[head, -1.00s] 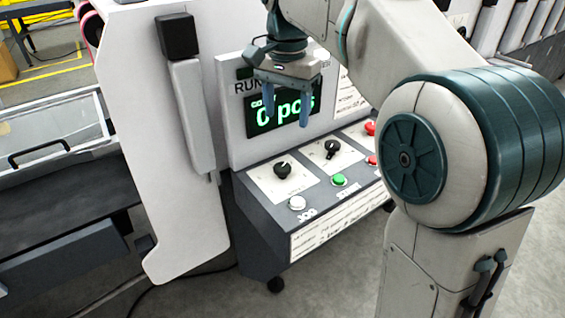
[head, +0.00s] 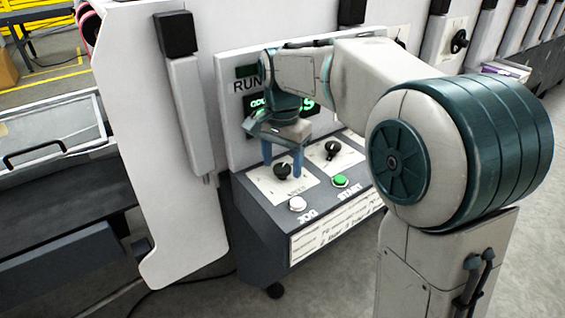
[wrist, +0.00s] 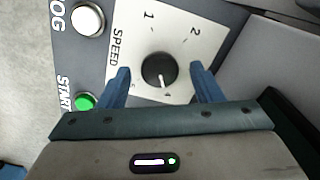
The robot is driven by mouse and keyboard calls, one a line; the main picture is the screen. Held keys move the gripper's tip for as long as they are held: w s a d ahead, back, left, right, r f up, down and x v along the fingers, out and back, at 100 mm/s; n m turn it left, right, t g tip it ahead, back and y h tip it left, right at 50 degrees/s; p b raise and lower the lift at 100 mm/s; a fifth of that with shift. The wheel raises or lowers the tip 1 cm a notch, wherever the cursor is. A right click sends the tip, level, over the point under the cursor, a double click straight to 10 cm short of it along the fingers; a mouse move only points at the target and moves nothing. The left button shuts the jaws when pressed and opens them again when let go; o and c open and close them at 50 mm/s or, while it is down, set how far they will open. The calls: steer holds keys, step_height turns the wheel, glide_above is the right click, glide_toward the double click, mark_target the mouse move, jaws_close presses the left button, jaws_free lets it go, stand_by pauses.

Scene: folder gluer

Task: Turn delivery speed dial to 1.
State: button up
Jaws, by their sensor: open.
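The black speed dial (wrist: 158,70) sits on a white plate (wrist: 184,32) marked SPEED, with 1 and 2 at the top in the wrist view. Its white pointer line faces down in that view, away from the 1. In the head view it is the left dial (head: 283,172) on the sloped panel. My gripper (wrist: 160,72) is open, with one blue finger on each side of the dial. Gaps show between fingers and knob in the wrist view. In the head view my gripper (head: 283,158) is over this dial; its height above the plate is hard to judge.
A second black dial (head: 332,148) is to the right. The white JOG button (head: 298,204) and green START button (head: 340,181) lie on the front of the panel, near my gripper. The display board (head: 232,120) stands behind, partly hidden by my arm.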

steer(key=shift+f, duration=0.2)
steer(key=c, duration=1)
